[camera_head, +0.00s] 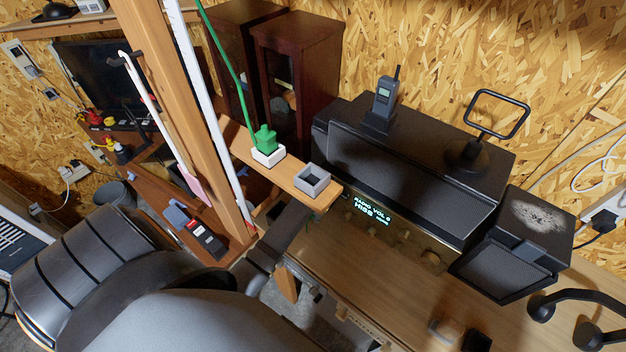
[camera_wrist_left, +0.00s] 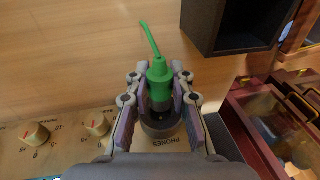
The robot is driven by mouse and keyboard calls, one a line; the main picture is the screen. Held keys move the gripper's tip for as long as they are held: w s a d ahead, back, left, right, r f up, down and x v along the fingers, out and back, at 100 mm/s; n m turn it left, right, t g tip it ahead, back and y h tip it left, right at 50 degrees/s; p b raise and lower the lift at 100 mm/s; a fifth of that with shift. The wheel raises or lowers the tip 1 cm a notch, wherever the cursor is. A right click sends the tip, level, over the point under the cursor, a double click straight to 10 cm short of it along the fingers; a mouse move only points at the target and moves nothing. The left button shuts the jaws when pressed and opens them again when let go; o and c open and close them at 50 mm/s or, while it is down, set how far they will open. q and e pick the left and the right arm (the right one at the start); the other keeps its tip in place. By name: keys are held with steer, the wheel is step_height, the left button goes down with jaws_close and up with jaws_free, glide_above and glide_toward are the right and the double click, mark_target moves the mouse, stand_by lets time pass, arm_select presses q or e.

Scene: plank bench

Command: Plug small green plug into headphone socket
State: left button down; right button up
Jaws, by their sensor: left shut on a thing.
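The small green plug (camera_wrist_left: 159,82) with its green cord shows in the left wrist view. My left gripper (camera_wrist_left: 160,94) is shut on it, a finger on each side. The plug's lower end is over the dark round headphone socket (camera_wrist_left: 160,124), above the printed word PHONES. I cannot tell whether its tip is inside the socket. In the head view my left arm reaches to the left end of the radio's front, and the wooden board hides most of the gripper and the socket. My right gripper is not in view.
In the head view a larger green plug (camera_head: 265,139) sits in a white block (camera_head: 268,157) on a wooden board (camera_head: 243,148), beside an empty grey square socket (camera_head: 312,181). The black radio (camera_head: 410,165) has a lit display and knobs. A speaker (camera_head: 515,245) stands right.

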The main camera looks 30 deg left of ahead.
arm_select(q)
steer(key=shift+w+d, duration=0.1)
steer(key=shift+w, duration=1.45)
steer(key=c, duration=1.1)
jaws_free()
steer(key=v, duration=0.7)
steer(key=shift+r, duration=0.25)
steer(key=shift+d+f, duration=0.1)
steer(key=shift+d, duration=0.05)
